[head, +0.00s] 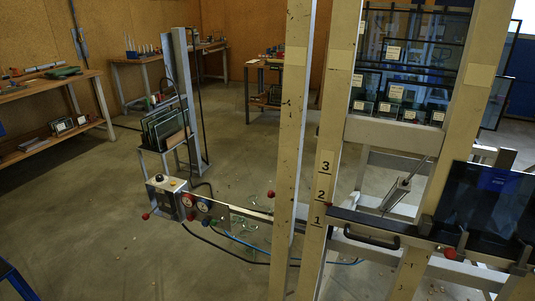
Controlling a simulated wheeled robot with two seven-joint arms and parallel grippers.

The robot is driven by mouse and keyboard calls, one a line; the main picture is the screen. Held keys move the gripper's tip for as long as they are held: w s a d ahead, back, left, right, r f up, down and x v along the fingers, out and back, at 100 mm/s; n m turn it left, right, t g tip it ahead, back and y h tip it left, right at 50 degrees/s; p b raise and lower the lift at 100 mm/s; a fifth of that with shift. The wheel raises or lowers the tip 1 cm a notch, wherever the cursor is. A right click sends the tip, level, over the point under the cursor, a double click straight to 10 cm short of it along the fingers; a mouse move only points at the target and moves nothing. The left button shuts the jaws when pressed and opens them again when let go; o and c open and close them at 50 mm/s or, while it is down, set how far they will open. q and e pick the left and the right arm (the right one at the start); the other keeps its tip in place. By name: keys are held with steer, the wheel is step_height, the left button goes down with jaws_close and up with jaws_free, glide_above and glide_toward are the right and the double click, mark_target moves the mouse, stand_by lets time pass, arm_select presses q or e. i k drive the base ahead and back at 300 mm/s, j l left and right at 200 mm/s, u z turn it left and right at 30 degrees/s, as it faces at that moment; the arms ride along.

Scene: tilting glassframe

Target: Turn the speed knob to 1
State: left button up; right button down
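A grey control box (168,197) stands low at the left of the frame, at the end of a metal rail. A small dark round knob (159,178) shows on its upper face; whether it is the speed knob, and any marks or setting on it, are too small to read. Round gauges (187,200) and red knobs (145,216) sit on and beside the box. The numbers 3, 2 and 1 (317,220) are printed down a beige post (322,180), with 1 lowest. Neither of my grippers shows in the head view.
The tilting frame's beige posts (291,130) and a dark handle bar (370,236) fill the middle and right. Glass panes (163,126) stand in a rack behind the box. Broken glass (245,225) and a blue hose (230,237) lie on the floor. Open floor (100,230) lies left of the box.

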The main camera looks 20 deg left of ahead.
mark_target(159, 178)
steer(key=u, duration=1.4)
